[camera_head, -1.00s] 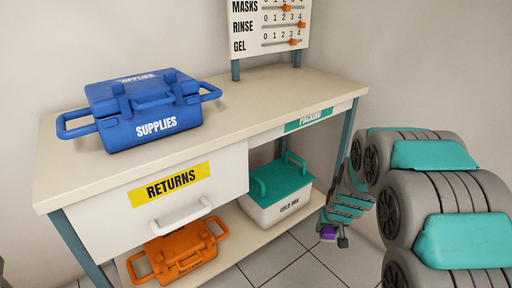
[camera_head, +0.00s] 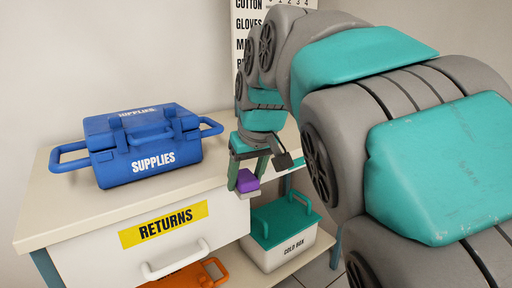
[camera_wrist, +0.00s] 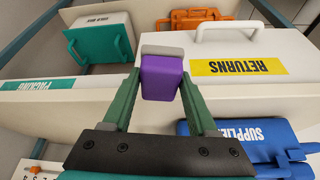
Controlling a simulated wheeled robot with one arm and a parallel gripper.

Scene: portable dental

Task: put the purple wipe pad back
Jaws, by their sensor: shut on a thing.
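The purple wipe pad (camera_head: 247,182) is a small purple block with a pale grey-white base layer. My gripper (camera_head: 247,178) is shut on it and holds it in the air in front of the table's front edge, right of the returns drawer (camera_head: 215,220). In the wrist view the pad (camera_wrist: 161,78) sits between the two green fingers (camera_wrist: 160,85), its pale layer at the far end.
A closed blue supplies case (camera_head: 150,150) stands on the tabletop (camera_head: 50,215). A teal-lidded cold box (camera_head: 283,232) and an orange case (camera_head: 188,275) are on the lower shelf. A white board (camera_head: 247,30) stands at the back, partly hidden by my arm.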

